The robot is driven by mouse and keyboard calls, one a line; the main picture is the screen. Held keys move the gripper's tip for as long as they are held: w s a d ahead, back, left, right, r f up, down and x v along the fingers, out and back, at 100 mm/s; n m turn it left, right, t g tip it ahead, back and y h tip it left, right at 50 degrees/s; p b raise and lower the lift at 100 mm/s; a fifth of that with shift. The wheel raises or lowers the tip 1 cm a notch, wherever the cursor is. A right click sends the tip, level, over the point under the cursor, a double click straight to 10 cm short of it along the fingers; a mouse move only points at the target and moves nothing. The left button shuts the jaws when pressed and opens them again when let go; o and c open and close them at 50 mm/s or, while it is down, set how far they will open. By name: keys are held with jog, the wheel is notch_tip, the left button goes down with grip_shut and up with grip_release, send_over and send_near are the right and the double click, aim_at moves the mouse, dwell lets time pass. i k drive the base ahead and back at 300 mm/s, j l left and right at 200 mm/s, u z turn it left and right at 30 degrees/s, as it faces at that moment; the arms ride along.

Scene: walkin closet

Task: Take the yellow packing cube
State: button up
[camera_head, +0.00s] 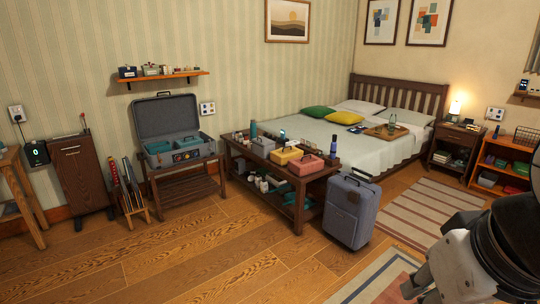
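The yellow packing cube (287,156) sits on the dark wooden table (236,163) in front of the bed, near the middle of the view. It stands between a grey cube (263,147) on its left and a pink cube (307,165) on its right. Nothing covers it from this side. Part of my arm shows at the lower right, well apart from the table. My gripper's fingers cannot be made out in this view.
A grey-blue suitcase (350,211) stands upright at the table's right end. An open suitcase (167,117) rests on a rack to the left. Bottles (333,147) stand near the table's right end. The wooden floor (200,260) in front of the table is clear.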

aim_at(280, 156)
jog(key=i+u, duration=0.4)
jog(key=i, duration=1.3)
jog(key=i+z, duration=0.1)
jog(key=i, duration=0.4)
jog(key=i+j, duration=0.15)
jog(key=i, duration=0.35)
jog(key=i+z, duration=0.15)
jog(key=i, duration=0.35)
jog(key=i+j+z, duration=0.1)
jog(key=i, duration=0.4)
jog(key=i+j+z, duration=0.3)
jog(key=i, duration=0.15)
jog(key=i+j+z, duration=0.35)
jog(key=i+l, duration=0.05)
jog(key=i, duration=0.05)
